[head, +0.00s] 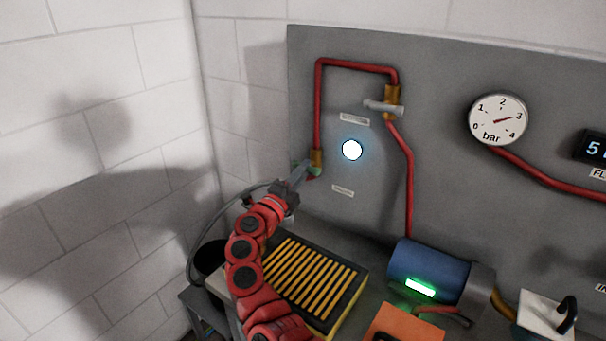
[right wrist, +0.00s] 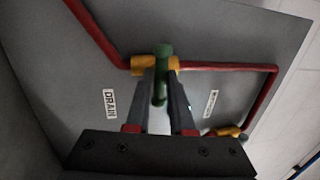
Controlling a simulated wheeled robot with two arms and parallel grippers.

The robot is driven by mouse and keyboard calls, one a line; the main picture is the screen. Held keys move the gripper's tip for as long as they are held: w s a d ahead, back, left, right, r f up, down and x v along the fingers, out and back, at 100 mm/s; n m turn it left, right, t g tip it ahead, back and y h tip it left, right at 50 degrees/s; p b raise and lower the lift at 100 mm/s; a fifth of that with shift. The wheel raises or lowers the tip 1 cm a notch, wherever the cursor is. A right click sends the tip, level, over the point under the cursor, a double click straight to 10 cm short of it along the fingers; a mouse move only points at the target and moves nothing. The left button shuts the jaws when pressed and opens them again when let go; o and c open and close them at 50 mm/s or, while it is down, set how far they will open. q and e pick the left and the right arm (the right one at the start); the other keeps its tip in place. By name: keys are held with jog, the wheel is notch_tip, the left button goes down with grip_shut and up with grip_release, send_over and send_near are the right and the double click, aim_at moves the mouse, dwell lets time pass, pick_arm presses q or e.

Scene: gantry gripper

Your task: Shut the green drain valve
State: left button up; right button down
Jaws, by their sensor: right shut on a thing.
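The green drain valve (head: 316,172) sits at the lower end of the left red pipe, under a brass fitting (head: 317,156). In the head view my right gripper (head: 304,173) covers most of its handle. In the right wrist view the green handle (right wrist: 161,72) lies between the two fingers of my right gripper (right wrist: 162,88), which is shut on it. There the handle appears to lie across the line of the pipe. A DRAIN label (right wrist: 110,103) shows beside it. My left gripper is not in view.
A second valve with a pale lever (head: 384,107) is higher on the grey panel (head: 450,190). A pressure gauge (head: 498,119) reads near 3 bar. Below are a yellow-slatted grate (head: 310,285), a blue cylinder (head: 428,268) with a lit green light, and a black bucket (head: 210,256).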

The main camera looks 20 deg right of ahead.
jog(key=shift+f, duration=0.1)
jog(key=c, duration=0.8)
grip_release()
jog(key=b+v, duration=0.2)
jog(key=v, duration=1.5)
jog(key=shift+s+b, duration=0.2)
jog(key=shift+b, duration=0.2)
jog(key=shift+a+f, duration=0.1)
